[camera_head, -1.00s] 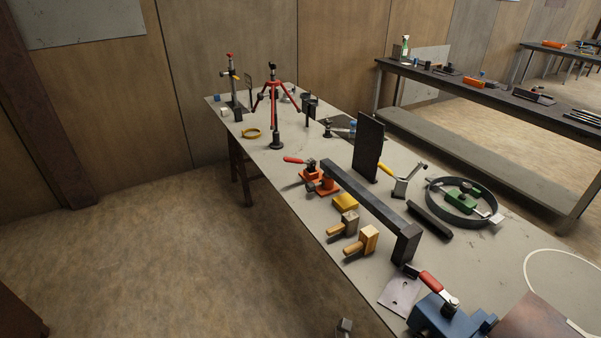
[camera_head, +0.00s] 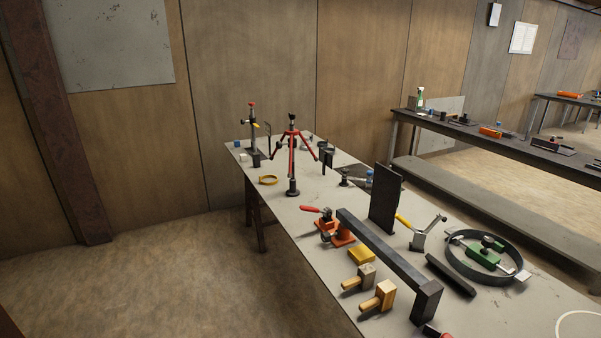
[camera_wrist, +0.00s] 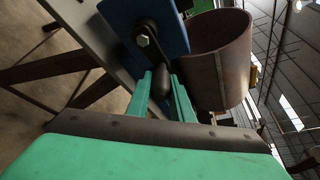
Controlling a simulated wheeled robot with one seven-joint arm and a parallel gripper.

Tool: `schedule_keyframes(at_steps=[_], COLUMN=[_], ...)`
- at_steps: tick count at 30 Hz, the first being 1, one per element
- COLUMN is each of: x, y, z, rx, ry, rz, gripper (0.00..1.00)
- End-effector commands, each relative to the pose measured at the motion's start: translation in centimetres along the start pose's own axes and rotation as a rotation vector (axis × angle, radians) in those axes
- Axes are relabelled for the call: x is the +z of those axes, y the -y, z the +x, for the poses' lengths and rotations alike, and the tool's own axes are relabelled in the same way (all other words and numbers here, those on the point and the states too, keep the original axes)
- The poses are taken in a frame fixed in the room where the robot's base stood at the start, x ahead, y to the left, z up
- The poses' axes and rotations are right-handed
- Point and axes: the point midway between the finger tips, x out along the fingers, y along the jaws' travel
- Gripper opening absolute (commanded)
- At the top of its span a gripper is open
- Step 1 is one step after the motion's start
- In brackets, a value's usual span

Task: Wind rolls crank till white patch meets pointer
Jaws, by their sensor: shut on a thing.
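In the wrist view my gripper (camera_wrist: 161,82) has two green fingers closed around the dark crank handle (camera_wrist: 161,78). The crank's bolted hub (camera_wrist: 143,41) sits on the blue side plate of the rolls (camera_wrist: 170,20), just beyond the fingertips. A rounded brown steel sheet (camera_wrist: 218,55), curved like an open drum, stands to the right of the plate. I can make out neither the white patch nor the pointer. The head view shows neither my gripper nor the rolls.
The head view shows a long grey bench (camera_head: 290,235) with a black steel bar (camera_head: 385,250), wooden-handled blocks (camera_head: 378,298), a ring in a green clamp (camera_head: 485,258) and a red tripod (camera_head: 292,160). Open floor (camera_head: 180,280) lies left of the bench. A second bench stands behind.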

Motion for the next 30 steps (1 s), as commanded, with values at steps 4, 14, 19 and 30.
schedule_keyframes(at_steps=[4, 14, 19, 30], x=[0.1, 0.0, -0.5, -1.4], y=[-0.5, -0.4, -0.2, -0.3], z=[-0.1, -0.3, -1.0, -3.5], rx=[0.008, 0.006, 0.004, 0.006], ry=[0.007, 0.006, 0.000, 0.005], rz=[-0.002, -0.002, -0.001, -0.001], gripper=[0.39, 0.39, 0.39, 0.39])
